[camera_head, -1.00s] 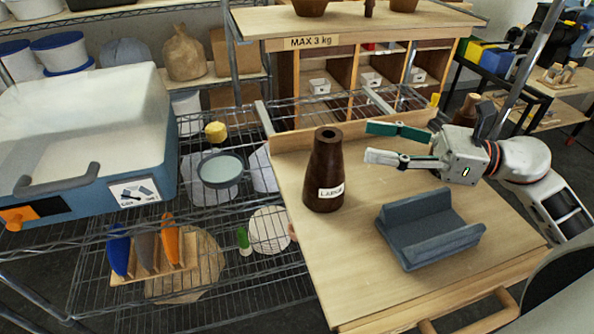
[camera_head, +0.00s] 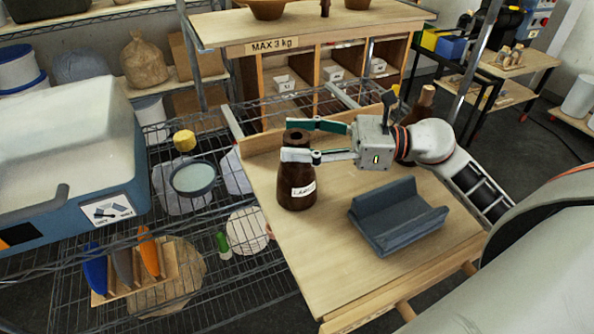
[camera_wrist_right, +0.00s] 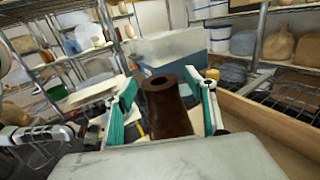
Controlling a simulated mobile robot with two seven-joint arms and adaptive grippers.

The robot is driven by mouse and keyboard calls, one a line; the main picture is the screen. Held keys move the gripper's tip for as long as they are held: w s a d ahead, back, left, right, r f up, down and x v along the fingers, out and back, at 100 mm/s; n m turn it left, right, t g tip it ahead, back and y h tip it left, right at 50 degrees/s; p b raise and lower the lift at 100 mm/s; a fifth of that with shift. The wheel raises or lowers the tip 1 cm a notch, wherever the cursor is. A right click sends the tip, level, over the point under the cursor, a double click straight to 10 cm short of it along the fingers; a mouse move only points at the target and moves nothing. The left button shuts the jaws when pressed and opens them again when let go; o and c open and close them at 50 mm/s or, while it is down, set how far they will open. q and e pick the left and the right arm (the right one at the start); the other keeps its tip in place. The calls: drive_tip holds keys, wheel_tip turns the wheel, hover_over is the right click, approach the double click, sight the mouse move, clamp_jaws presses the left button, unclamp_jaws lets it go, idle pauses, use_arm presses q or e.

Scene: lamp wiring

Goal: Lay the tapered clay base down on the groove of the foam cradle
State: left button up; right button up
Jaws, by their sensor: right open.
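The tapered clay base (camera_head: 297,187) is dark brown, with a white label, and stands upright on the wooden board. Its open top also shows in the right wrist view (camera_wrist_right: 168,106), between the two fingers. My right gripper (camera_head: 299,140) is open around the upper part of the base, one finger on each side; I cannot tell whether either finger touches it. The foam cradle (camera_head: 397,222) is grey-blue with an empty groove, and lies on the board to the right of the base.
The wooden board (camera_head: 340,268) has free room around the cradle. A raised wooden edge (camera_head: 262,146) runs behind the base. A wire shelf at the left holds a blue-rimmed bowl (camera_head: 193,178). A cubby unit with a "MAX 3 kg" sign (camera_head: 275,45) stands behind.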

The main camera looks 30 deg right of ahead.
clamp_jaws()
use_arm(q)
drive_tip(key=shift+w+r, duration=0.1)
drive_tip(key=shift+r, duration=0.1)
use_arm(e)
drive_tip(key=shift+r, duration=0.1)
